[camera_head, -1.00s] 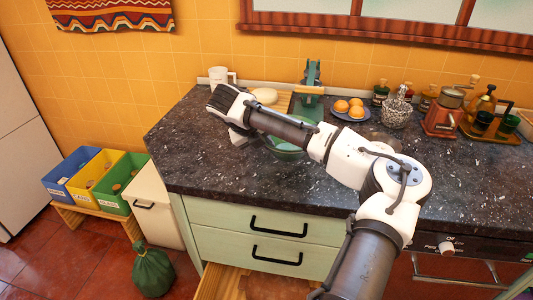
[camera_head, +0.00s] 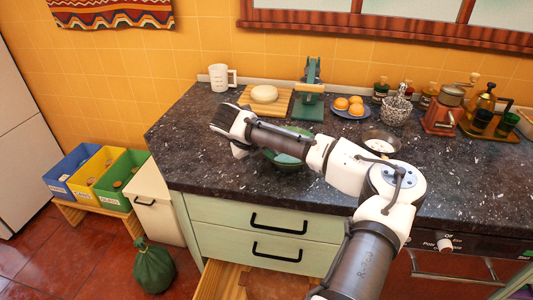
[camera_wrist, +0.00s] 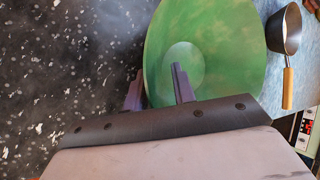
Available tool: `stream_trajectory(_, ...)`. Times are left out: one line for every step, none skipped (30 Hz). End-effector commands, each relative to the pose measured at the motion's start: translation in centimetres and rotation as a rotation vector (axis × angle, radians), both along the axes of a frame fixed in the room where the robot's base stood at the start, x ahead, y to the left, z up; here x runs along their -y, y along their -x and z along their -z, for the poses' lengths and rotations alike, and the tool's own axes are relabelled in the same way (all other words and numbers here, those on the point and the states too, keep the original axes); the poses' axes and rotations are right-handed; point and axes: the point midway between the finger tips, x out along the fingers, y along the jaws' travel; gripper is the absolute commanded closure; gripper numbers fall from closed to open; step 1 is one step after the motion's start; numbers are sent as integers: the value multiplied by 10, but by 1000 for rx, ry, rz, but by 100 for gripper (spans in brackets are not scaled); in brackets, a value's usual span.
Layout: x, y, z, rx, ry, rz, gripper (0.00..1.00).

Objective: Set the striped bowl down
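The bowl (camera_head: 288,162) is green and sits near the counter's front edge, partly hidden behind my arm in the head view. In the wrist view the bowl (camera_wrist: 225,50) fills the upper middle, its green inside facing the camera with a paler round patch; I cannot make out clear stripes. My gripper (camera_wrist: 158,85) straddles the bowl's left rim, one finger inside and one outside, and appears shut on the wall. A small gap shows between the fingers. I cannot tell whether the bowl's base touches the dark speckled counter (camera_head: 200,165).
A pan (camera_head: 382,142) lies right of the bowl, its wooden handle showing in the wrist view (camera_wrist: 288,88). A wooden board (camera_head: 281,106) with a pale round item, a white mug (camera_head: 219,77) and a plate of oranges (camera_head: 350,113) stand behind. The counter's left part is clear.

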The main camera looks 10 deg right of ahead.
Motion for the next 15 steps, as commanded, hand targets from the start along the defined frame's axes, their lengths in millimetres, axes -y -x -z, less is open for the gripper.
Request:
stream_trajectory(0,0,0,0,0,0,74)
stream_trajectory(0,0,0,0,0,0,74)
stream_trajectory(0,0,0,0,0,0,74)
stream_trajectory(0,0,0,0,0,0,74)
stream_trajectory(0,0,0,0,0,0,74)
stream_trajectory(0,0,-1,0,1,0,74)
stream_trajectory(0,0,-2,1,1,0,74)
stream_trajectory(0,0,-3,1,1,0,74)
stream_trajectory(-2,1,-5,2,0,-1,74)
stream_trajectory(-4,2,-8,1,1,0,74)
stream_trajectory(-6,3,-11,1,1,0,74)
stream_trajectory(-10,5,-16,2,-1,-2,74)
stream_trajectory(-12,8,-20,1,1,-2,74)
stream_trajectory(-16,10,-25,2,1,-3,74)
stream_trajectory(-20,12,-33,3,2,-2,74)
